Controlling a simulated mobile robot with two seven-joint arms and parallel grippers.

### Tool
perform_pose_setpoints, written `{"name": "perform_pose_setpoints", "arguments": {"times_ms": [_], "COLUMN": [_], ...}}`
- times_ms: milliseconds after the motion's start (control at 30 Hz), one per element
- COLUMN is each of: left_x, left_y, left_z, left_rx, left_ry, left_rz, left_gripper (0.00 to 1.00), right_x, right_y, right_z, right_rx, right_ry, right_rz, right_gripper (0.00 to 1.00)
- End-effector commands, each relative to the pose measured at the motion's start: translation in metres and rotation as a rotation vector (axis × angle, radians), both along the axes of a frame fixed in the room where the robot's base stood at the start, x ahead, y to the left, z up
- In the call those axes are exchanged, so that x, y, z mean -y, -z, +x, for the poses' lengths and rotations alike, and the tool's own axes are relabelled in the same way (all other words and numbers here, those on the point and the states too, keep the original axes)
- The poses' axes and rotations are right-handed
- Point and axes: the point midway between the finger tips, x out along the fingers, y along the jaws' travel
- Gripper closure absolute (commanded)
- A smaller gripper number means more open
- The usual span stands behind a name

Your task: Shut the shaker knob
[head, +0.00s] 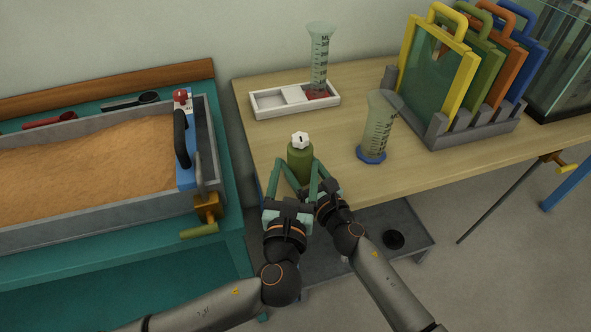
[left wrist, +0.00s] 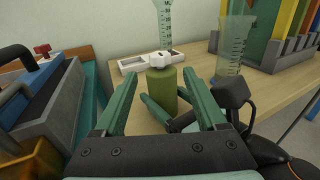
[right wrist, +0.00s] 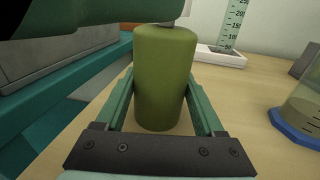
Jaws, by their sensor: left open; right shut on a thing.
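The shaker (head: 300,164) is an olive-green upright cylinder near the table's front left edge. Its white lobed knob (head: 300,141) with a dark mark sits on top, and it also shows in the left wrist view (left wrist: 160,58). My right gripper (head: 318,178) is shut on the shaker's body, one finger on each side, as the right wrist view shows around the green body (right wrist: 165,85). My left gripper (head: 294,176) is open and empty, in front of the shaker, with the knob beyond its fingertips. In the right wrist view the knob is mostly out of frame.
A white tray (head: 266,103) holds a tall graduated cylinder (head: 319,60) behind the shaker. Another cylinder with a blue base (head: 372,154) stands to the right. A rack (head: 470,125) of coloured frames is farther right. A sand trough (head: 90,160) lies left across a gap.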

Motion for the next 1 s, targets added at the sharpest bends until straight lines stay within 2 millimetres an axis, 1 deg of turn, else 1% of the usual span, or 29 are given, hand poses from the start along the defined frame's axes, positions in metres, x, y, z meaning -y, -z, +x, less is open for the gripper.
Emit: {"name": "perform_pose_setpoints", "arguments": {"times_ms": [133,233,467,600,767,867,1000], "left_x": [-0.002,-0.006,-0.022,-0.034,-0.042,-0.042,-0.033], "left_y": [0.000,0.000,-0.001,-0.002,-0.002,-0.002,-0.003], "left_z": [0.002,0.007,0.019,0.020,0.018,0.019,0.031], "left_rx": [0.006,0.022,0.049,0.034,0.009,0.002,0.002], "left_ry": [0.013,0.064,0.292,0.416,0.498,0.519,0.524], "left_rz": [0.003,0.006,0.009,0.008,0.003,0.000,-0.002], "left_gripper": [0.27,0.27,0.27,0.27,0.27,0.27,0.27], "right_x": [0.000,0.000,0.000,0.000,0.000,0.000,0.000], "right_y": [0.000,0.000,0.000,0.000,0.000,0.000,0.000], "right_z": [0.000,0.000,0.000,0.000,0.000,0.000,0.000], "right_rx": [-0.001,-0.001,-0.001,-0.001,-0.001,-0.001,-0.001], "right_ry": [0.000,0.000,0.000,0.000,0.000,0.000,0.000], "right_rz": [0.000,0.000,0.000,0.000,0.000,0.000,0.000], "right_gripper": [0.94,0.94,0.94,0.94,0.94,0.94,0.94]}}
